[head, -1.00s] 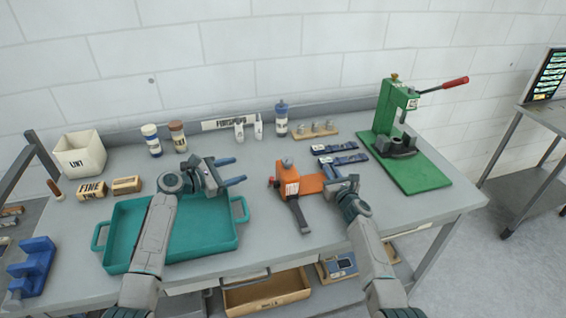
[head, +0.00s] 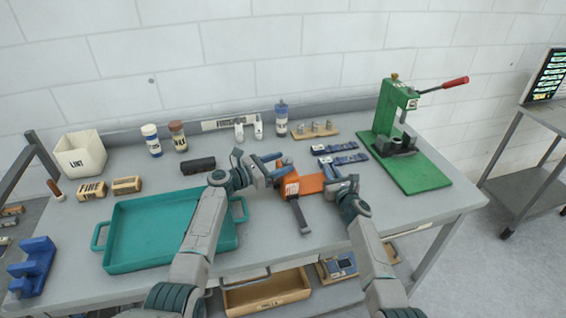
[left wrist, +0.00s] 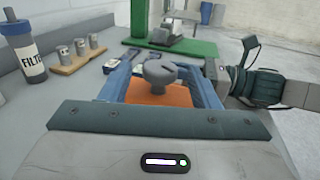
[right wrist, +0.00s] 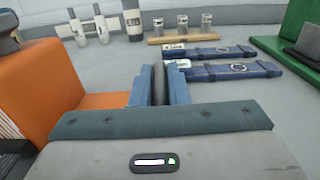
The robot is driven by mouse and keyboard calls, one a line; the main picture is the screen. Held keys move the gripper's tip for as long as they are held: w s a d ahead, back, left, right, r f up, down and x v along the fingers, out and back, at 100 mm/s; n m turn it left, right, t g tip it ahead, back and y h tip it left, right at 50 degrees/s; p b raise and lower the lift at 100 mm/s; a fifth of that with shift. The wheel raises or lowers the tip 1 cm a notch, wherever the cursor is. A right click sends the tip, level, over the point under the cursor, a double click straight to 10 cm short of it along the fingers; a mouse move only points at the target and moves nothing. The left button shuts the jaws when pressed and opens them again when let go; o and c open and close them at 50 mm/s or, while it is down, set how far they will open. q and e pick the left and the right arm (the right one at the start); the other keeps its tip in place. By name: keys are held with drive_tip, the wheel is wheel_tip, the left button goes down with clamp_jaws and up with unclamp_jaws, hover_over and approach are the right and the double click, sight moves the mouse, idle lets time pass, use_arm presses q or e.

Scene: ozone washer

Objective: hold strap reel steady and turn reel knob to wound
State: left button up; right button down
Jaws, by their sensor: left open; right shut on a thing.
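The strap reel (head: 303,186) is an orange block on the bench, with a dark strap (head: 302,216) running from its front. Its grey round knob (left wrist: 158,74) shows in the left wrist view, above the orange top. My left gripper (head: 279,168) is open over the reel's left part, with its blue fingers on either side of the knob; contact cannot be told. My right gripper (head: 338,185) is shut on the reel's right side. In the right wrist view, a thin dark upright part (right wrist: 159,84) sits between its fingers, beside the orange body (right wrist: 45,85).
A teal tray (head: 112,236) lies left of the reel. Blue straps (head: 345,159) lie behind it on the right, near a green press (head: 392,120). A blue-capped bottle (head: 281,120) and a wooden board of small metal parts (head: 315,131) stand at the back.

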use_arm(q)
drive_tip(key=shift+w+d, duration=0.3)
drive_tip(key=shift+d, duration=0.25)
drive_tip(key=c, duration=1)
drive_tip(key=shift+o, duration=0.2)
drive_tip(key=shift+w+a+f+m+g+h, duration=0.1)
drive_tip(key=shift+m+g+h, duration=0.45)
drive_tip(key=shift+m+g, duration=0.45)
drive_tip(key=shift+w+m+g+h, duration=0.1)
drive_tip(key=shift+m+g+h, duration=0.5)
drive_tip(key=shift+g, duration=0.7)
drive_tip(key=o, duration=1)
drive_tip(key=shift+c, duration=0.2)
